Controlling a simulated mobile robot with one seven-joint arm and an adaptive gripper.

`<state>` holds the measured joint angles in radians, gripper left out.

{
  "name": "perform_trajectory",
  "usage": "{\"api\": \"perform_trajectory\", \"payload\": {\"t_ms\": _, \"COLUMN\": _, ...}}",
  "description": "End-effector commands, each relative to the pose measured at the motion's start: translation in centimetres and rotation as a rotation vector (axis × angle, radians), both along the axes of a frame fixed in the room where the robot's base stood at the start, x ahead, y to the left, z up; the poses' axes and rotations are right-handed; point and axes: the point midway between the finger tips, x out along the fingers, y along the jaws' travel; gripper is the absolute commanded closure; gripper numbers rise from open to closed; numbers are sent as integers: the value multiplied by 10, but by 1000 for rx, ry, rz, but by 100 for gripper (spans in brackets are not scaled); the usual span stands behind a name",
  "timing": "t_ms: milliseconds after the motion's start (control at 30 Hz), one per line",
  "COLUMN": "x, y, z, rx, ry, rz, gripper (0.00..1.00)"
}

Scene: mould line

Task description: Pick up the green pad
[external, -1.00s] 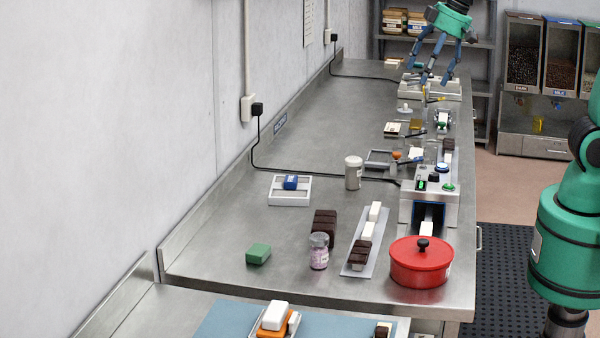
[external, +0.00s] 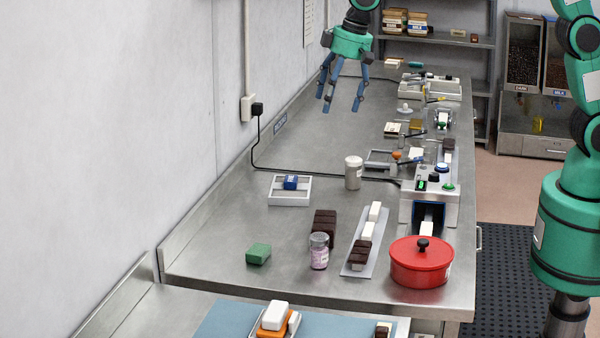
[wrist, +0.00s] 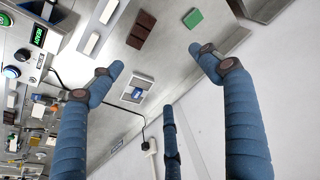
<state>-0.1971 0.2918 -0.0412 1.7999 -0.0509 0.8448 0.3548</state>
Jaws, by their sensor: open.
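The green pad (external: 258,254) lies flat on the steel bench near its front left, with bare metal around it. It also shows at the top of the wrist view (wrist: 193,18), beyond my fingers. My gripper (external: 342,100) has blue fingers that hang spread over the far part of the bench, high up and well beyond the pad. In the wrist view my gripper (wrist: 160,62) is open and nothing is between the fingers.
A white tray with a blue block (external: 291,182), a white jar (external: 353,172), dark chocolate blocks (external: 324,228), a small pink jar (external: 319,251) and a red lidded pot (external: 420,262) stand on the bench. The wall (external: 110,120) bounds the left.

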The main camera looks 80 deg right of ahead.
Motion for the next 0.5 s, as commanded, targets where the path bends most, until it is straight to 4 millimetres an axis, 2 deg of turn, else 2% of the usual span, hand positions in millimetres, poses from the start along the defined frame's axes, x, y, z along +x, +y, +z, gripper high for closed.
{"api": "perform_trajectory", "payload": {"t_ms": 200, "x": 42, "y": 26, "z": -35, "rx": -2, "ry": 30, "rz": -12, "gripper": 23}}
{"api": "perform_trajectory", "payload": {"t_ms": 500, "x": 91, "y": 62, "z": -94, "rx": -7, "ry": 68, "rz": -32, "gripper": 23}}
